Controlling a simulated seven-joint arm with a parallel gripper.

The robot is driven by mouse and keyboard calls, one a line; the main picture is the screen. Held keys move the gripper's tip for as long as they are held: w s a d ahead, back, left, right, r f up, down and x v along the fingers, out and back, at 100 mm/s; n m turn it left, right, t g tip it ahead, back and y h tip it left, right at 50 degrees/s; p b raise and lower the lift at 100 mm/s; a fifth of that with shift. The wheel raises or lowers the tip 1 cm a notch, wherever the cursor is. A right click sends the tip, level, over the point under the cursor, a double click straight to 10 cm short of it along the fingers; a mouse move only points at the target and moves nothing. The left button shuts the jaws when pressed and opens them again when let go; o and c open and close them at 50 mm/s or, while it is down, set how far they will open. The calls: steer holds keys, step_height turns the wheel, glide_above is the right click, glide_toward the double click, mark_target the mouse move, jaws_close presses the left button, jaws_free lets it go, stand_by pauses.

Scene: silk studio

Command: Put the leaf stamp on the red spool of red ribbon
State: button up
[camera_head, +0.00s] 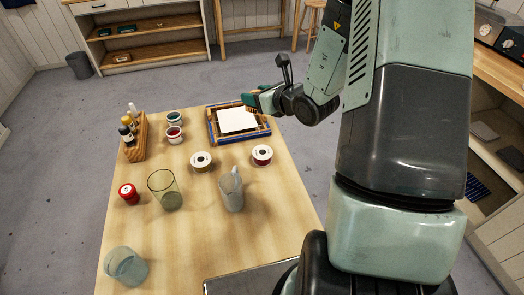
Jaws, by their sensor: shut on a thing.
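A small red round thing (128,194), which looks like the red spool of red ribbon, lies at the left edge of the table. My gripper (258,100) is at the far right of the table, above the edge of a blue and wooden frame. It is shut on a small green and brownish thing, apparently the leaf stamp. The stamp's face and any gap to the frame cannot be made out.
A white sheet (236,120) lies in the frame (214,134). A wooden rack of bottles (141,140) and two small jars (174,135) stand at the back left. A greenish glass (165,196), a clear jug (231,192) and a bluish jar (126,268) stand nearer.

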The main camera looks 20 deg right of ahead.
glide_above(263, 152)
steer(key=shift+m+h, duration=0.3)
steer(key=shift+h, duration=0.1)
step_height(263, 152, down, 12)
steer(key=shift+f, duration=0.1)
steer(key=shift+w+f, duration=0.1)
steer(key=shift+f, duration=2.15)
steer(key=shift+f, duration=0.1)
steer(key=o, duration=1)
steer(key=shift+o, duration=0.2)
steer(key=shift+s+r, duration=0.2)
steer(key=shift+s, duration=0.05)
steer(key=v, duration=1.1)
steer(key=shift+s+d, duration=0.15)
steer(key=shift+s, duration=0.1)
